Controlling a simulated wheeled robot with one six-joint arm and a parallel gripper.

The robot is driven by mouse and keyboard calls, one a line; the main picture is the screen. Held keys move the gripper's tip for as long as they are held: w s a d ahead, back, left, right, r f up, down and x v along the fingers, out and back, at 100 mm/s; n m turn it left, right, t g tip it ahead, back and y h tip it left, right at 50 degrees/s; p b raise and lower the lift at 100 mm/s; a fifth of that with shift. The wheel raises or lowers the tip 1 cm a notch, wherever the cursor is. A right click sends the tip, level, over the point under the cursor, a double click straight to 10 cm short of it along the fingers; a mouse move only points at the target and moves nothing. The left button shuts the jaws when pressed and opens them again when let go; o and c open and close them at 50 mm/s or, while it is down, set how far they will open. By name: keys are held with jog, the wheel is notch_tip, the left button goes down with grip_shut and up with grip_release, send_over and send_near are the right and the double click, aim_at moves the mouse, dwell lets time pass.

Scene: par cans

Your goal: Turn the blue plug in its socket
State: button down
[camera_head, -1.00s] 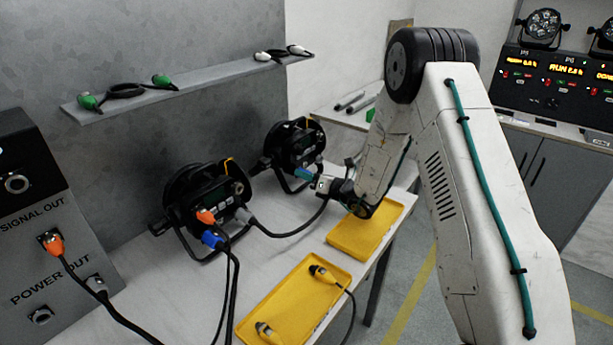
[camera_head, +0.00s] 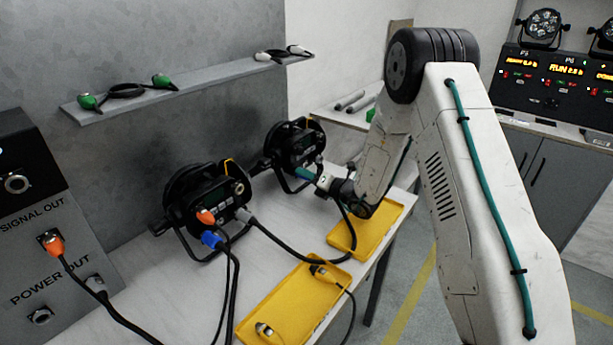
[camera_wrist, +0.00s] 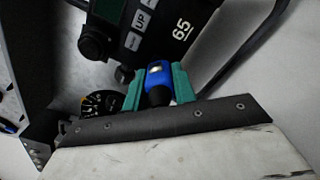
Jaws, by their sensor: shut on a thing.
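The blue plug (camera_wrist: 158,76) shows in the wrist view between the two teal fingers of my gripper (camera_wrist: 157,84), which is shut on it. Its front end is at the lower edge of the far par can's dark back panel (camera_wrist: 133,38); the socket itself is hidden. In the head view my gripper (camera_head: 306,174) is at the far par can (camera_head: 291,146), and the plug there is too small to tell from the fingers. A second blue plug (camera_head: 211,239) sits at the near par can (camera_head: 207,190), away from my gripper.
An orange plug (camera_head: 205,216) and a grey plug (camera_head: 244,215) are also at the near par can. Black cables cross the table (camera_head: 170,275). A shelf (camera_head: 200,85) holds green-ended and white-ended cables.

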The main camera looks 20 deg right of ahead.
dwell(0.4)
jog(key=c, duration=1.1)
grip_release()
jog(key=shift+a, duration=0.1)
jog(key=shift+o, duration=0.2)
